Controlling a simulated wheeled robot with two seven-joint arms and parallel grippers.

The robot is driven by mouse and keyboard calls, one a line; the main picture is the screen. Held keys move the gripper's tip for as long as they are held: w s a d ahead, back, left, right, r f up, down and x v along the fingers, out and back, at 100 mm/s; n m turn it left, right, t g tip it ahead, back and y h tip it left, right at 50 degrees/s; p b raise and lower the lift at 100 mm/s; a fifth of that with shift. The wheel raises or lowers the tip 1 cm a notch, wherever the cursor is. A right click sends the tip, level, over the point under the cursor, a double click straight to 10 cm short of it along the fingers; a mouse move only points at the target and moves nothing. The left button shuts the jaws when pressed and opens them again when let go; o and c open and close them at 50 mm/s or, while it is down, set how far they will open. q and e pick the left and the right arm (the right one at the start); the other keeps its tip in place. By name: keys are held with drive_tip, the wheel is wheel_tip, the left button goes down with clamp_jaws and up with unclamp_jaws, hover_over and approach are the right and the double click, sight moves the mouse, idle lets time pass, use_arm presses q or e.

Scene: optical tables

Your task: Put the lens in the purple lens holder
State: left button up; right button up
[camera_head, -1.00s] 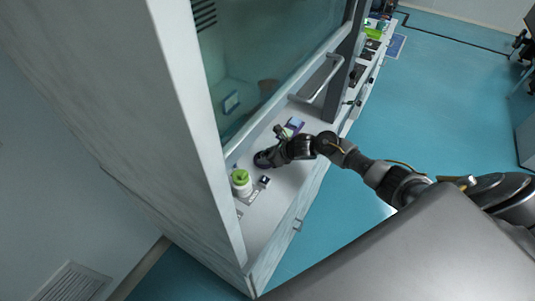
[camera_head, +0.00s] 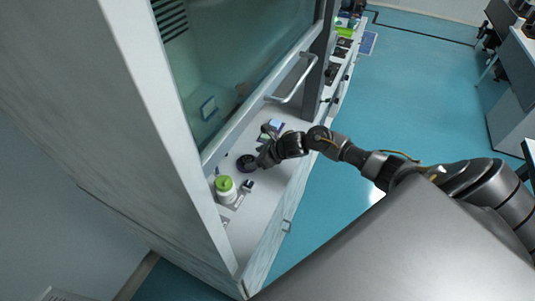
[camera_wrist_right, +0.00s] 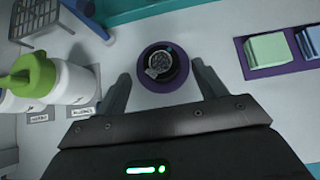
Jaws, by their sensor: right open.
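A dark round piece with a glassy, patterned top (camera_wrist_right: 161,61) sits on a purple round base (camera_wrist_right: 164,86) in the right wrist view. I cannot tell which part is the lens and which the holder. In the head view it is the small dark disc (camera_head: 246,164) on the white worktop. My right gripper (camera_wrist_right: 162,72) is open, with its fingers on either side of the piece in the picture and not closed on it. In the head view my right gripper (camera_head: 263,157) is just right of the disc. My left gripper is out of view.
White bottles with a green cap (camera_head: 225,188) stand near the disc, left in the wrist view. A purple mat (camera_wrist_right: 290,85) with green (camera_wrist_right: 267,50) and blue blocks lies to the right. A small dark cube (camera_head: 248,185) is close by. The cabinet's glass front and handle (camera_head: 296,83) rise behind.

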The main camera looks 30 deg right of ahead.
drive_tip(key=b+v, duration=0.1)
drive_tip(key=v, duration=0.7)
idle(2.1)
